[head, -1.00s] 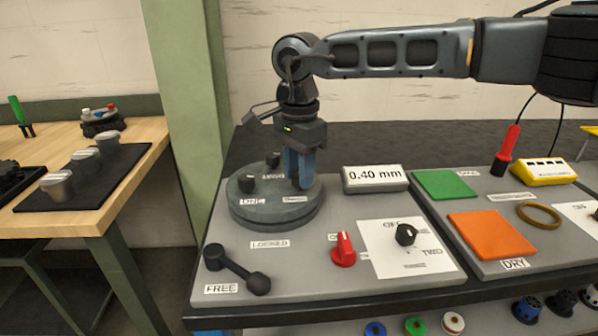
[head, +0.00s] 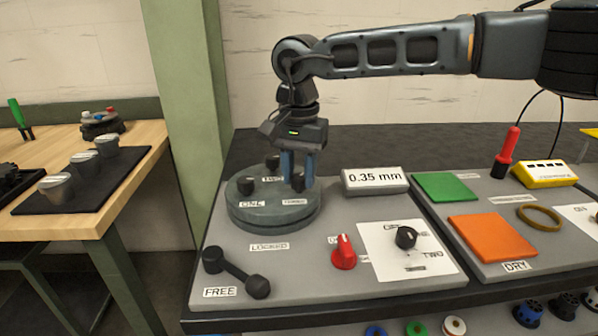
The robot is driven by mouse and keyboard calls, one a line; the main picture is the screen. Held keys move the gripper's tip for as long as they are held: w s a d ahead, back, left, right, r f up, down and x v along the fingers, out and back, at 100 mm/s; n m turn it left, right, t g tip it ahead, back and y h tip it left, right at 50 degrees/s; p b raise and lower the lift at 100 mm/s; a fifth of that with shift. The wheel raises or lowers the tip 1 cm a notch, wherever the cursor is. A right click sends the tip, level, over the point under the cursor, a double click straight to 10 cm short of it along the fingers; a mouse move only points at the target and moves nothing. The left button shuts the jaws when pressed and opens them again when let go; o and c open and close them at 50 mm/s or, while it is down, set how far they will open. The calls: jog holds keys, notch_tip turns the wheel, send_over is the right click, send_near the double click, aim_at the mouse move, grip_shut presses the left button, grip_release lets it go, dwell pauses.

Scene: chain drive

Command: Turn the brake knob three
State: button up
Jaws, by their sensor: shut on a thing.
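The round grey brake disc (head: 270,220) stands on the left panel and carries three black knobs. One knob (head: 245,187) is by the label ONE, and another (head: 272,162) is at the back by the label TWO. The third knob (head: 298,184) is at the right, behind a small label that seems to read THREE. My gripper (head: 299,177) points down over this third knob, with its blue fingers shut on it. The fingers hide part of the knob. The display (head: 374,180) right of the disc reads 0.35 mm.
In front are a black lever (head: 237,273) lying toward FREE, a red knob (head: 344,253), and a black selector knob (head: 406,237) on a white plate. A green pad (head: 447,186), an orange pad (head: 492,241) and a red-handled tool (head: 507,153) are farther right.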

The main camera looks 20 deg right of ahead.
aim_at(298, 177)
dwell(0.3)
jog(key=o, duration=1)
jog(key=shift+o, duration=0.2)
jog(key=shift+r, duration=3.9)
